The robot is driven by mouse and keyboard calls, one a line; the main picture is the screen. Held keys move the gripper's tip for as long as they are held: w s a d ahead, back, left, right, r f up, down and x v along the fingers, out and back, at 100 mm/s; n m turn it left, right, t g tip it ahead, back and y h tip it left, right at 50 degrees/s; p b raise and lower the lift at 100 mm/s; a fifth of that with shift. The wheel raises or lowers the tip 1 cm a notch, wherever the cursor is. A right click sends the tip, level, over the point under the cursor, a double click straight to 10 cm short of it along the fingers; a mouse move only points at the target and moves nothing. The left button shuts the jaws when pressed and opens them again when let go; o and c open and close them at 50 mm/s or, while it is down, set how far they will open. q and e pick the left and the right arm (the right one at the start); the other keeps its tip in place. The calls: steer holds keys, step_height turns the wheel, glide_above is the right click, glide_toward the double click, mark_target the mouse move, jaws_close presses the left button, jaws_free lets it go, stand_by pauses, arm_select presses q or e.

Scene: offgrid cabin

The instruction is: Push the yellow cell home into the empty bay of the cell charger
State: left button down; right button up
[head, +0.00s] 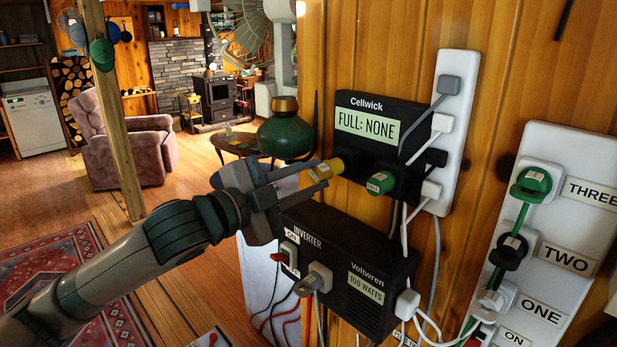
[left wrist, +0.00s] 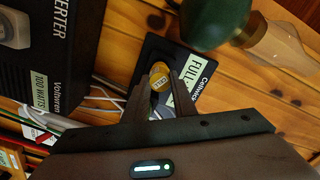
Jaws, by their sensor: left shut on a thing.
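The cell charger (head: 407,112) is a black box on the plank wall, marked Cellwick, with a display reading FULL: NONE. A green cell (head: 380,183) sits in its right bay. The yellow cell (head: 334,167) is at the charger's lower left, pointing at the left bay; how deep it sits I cannot tell. My left gripper (head: 322,174) is shut on the yellow cell, its fingers on either side. In the left wrist view the yellow cell (left wrist: 159,76) shows between the fingertips, in front of the charger (left wrist: 157,50). My right gripper is out of view.
The black inverter (head: 340,265) is mounted just below the charger. A white power strip (head: 452,95) with plugs and hanging cables stands right of it. A green rounded vessel (head: 285,136) is close to the left.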

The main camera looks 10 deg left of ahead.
mark_target(314, 176)
arm_select(q)
steer(key=shift+p+x, duration=0.6)
steer(key=shift+x, duration=1.25)
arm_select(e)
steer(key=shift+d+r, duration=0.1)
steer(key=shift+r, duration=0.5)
arm_select(q)
steer(key=c, duration=1.4)
jaws_free()
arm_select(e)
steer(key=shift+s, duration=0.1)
